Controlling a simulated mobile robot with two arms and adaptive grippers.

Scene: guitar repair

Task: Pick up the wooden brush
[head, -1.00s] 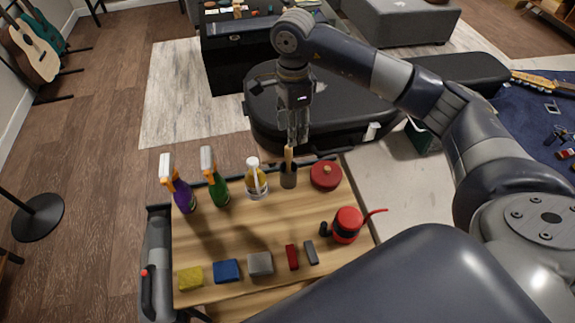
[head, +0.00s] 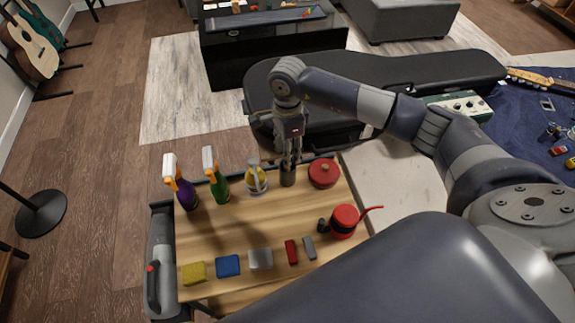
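A dark cylindrical cup (head: 288,177) stands near the back edge of the wooden cart top. The wooden brush stood in this cup with its light handle up a moment ago; its handle is now hidden by my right gripper. My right gripper (head: 290,158) points straight down just over the cup, with its fingers at the cup's mouth, where the handle was. I cannot tell whether the fingers are closed on the handle. My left gripper is not in view.
A white-topped bottle (head: 256,179) and a green spray bottle (head: 217,188) stand left of the cup, with a purple one (head: 185,192) beyond. A round red tin (head: 323,172) stands close on the right. A red oil can (head: 344,221) and several blocks lie nearer; the middle is clear.

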